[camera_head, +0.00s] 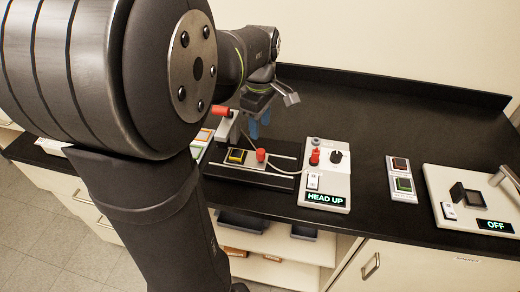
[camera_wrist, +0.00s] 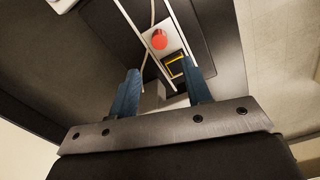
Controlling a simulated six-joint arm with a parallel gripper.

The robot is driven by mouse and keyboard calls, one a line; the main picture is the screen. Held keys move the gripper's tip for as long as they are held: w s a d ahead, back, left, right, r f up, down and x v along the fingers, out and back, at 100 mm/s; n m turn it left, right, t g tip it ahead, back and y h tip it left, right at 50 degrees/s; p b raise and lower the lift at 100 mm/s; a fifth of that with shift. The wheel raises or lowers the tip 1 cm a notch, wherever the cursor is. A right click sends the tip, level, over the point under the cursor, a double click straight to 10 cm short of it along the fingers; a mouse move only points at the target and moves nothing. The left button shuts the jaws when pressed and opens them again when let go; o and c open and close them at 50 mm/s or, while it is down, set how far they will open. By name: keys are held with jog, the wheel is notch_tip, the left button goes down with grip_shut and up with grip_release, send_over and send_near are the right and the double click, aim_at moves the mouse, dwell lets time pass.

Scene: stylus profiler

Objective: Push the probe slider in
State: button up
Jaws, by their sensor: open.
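A stylus profiler stands on the black counter, on a dark base (camera_head: 222,173) with pale rails. A small light stage plate on the rails carries a yellow-framed dark square (camera_head: 237,156) and an upright red knob (camera_head: 261,155). The wrist view also shows the red knob (camera_wrist: 160,40) and the framed square (camera_wrist: 176,64). A horizontal red knob (camera_head: 221,110) sticks out left by the grey upright; I cannot tell which part is the probe slider. My gripper (camera_head: 259,124) is open, blue fingers pointing down behind the stage. In the wrist view my gripper (camera_wrist: 161,66) shows nothing gripped.
A control panel (camera_head: 326,185) reading HEAD UP, with a red knob and black dial, stands right of the base, joined by a pale cable. Further right are a two-button box (camera_head: 400,180) and a device reading OFF (camera_head: 470,205). Counter behind the panel is clear.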

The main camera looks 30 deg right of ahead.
aim_at(260, 151)
notch_tip(260, 151, down, 10)
jog(key=shift+f, duration=0.1)
dwell(0.4)
grip_shut()
